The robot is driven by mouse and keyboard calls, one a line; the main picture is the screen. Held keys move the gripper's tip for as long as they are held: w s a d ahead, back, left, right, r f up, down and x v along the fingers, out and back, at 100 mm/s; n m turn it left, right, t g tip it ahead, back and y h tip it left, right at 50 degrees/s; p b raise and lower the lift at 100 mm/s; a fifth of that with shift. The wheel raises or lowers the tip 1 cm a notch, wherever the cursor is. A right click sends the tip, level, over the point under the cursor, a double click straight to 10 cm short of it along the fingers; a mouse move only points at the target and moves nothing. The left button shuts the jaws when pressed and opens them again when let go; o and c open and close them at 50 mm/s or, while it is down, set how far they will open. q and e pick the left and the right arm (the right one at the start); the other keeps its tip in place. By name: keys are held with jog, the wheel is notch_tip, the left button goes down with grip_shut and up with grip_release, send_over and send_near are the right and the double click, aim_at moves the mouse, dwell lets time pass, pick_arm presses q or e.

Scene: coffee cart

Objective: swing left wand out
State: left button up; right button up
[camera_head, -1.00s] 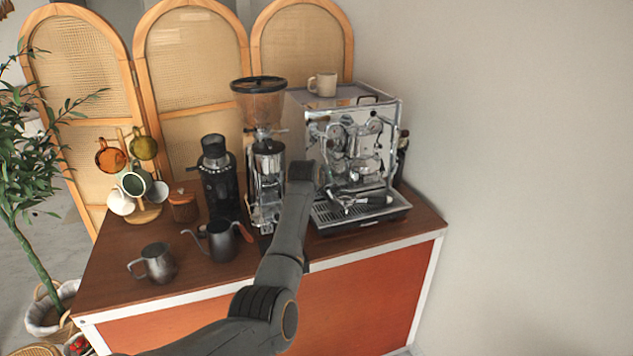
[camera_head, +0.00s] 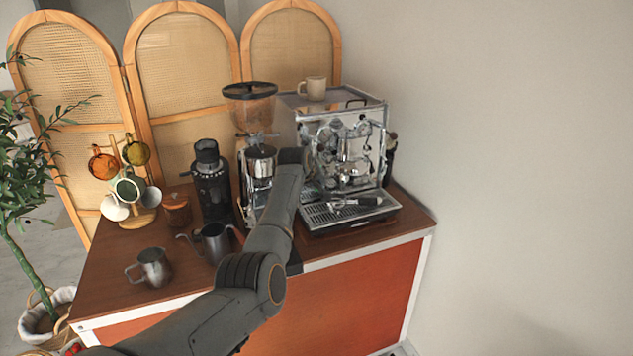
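The chrome espresso machine (camera_head: 345,150) stands at the right end of the cart top. My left arm reaches up from the lower left to the machine's left front side. My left gripper (camera_head: 309,166) is at the end of that arm, close to the machine's left side. It is mostly hidden behind my own wrist, so its fingers cannot be made out. The left wand is too small and covered to tell apart, and I cannot tell whether the gripper touches it. My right gripper is not in view.
A grinder (camera_head: 252,120) stands just left of my wrist, with a black grinder (camera_head: 212,180) beyond it. A kettle (camera_head: 214,243) and a metal pitcher (camera_head: 151,267) stand left of my arm. A mug (camera_head: 313,88) sits on the machine. A mug tree (camera_head: 139,215) stands further left.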

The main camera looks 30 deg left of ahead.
pick_arm(q)
jog(key=shift+o, duration=0.8)
jog(key=shift+a, duration=0.1)
jog(key=v, duration=1.2)
jog(key=shift+f, duration=0.1)
